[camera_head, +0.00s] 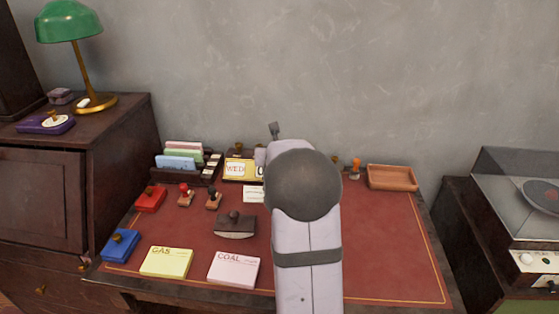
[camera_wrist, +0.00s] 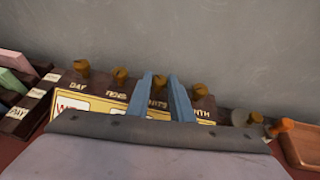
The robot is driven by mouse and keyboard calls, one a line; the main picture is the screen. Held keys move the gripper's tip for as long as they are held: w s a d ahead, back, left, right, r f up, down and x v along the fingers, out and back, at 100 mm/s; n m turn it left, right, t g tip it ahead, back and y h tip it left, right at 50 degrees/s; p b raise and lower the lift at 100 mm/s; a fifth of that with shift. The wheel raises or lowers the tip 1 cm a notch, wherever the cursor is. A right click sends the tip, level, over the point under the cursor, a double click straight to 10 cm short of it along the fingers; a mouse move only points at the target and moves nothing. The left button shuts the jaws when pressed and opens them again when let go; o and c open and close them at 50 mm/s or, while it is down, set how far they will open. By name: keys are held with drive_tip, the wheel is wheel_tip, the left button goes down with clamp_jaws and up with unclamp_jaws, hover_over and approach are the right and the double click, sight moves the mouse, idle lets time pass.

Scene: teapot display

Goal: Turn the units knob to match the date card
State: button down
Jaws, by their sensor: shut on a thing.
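The date display (camera_head: 240,169) is a dark block with a yellow face at the back of the desk. It shows "WED" and part of a "0"; my arm hides the rest. In the wrist view, knobs stand along its top (camera_wrist: 101,91), labelled DAY, TENS, UNITS and MONTH. My gripper (camera_wrist: 160,78) has its blue fingers on both sides of the units knob (camera_wrist: 158,84) and is shut on it. The number windows below are mostly hidden by the gripper body. A small white card (camera_head: 253,194), probably the date card, lies in front; its writing is unreadable.
A card rack (camera_head: 182,163) stands left of the display. Stamps, a red ink pad (camera_head: 150,199), a blue pad (camera_head: 120,245) and a blotter (camera_head: 235,226) lie left of my arm. An orange tray (camera_head: 392,177) is at right. The desk's right front is clear.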

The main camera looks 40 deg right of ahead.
drive_tip(key=shift+r+b, duration=0.1)
drive_tip(key=shift+b, duration=0.5)
drive_tip(key=c, duration=1.6)
unclamp_jaws()
drive_tip(key=shift+c, duration=0.2)
drive_tip(key=v, duration=0.7)
drive_tip(key=shift+b, duration=0.4)
drive_tip(key=shift+s+a, duration=0.1)
drive_tip(key=shift+s, duration=0.05)
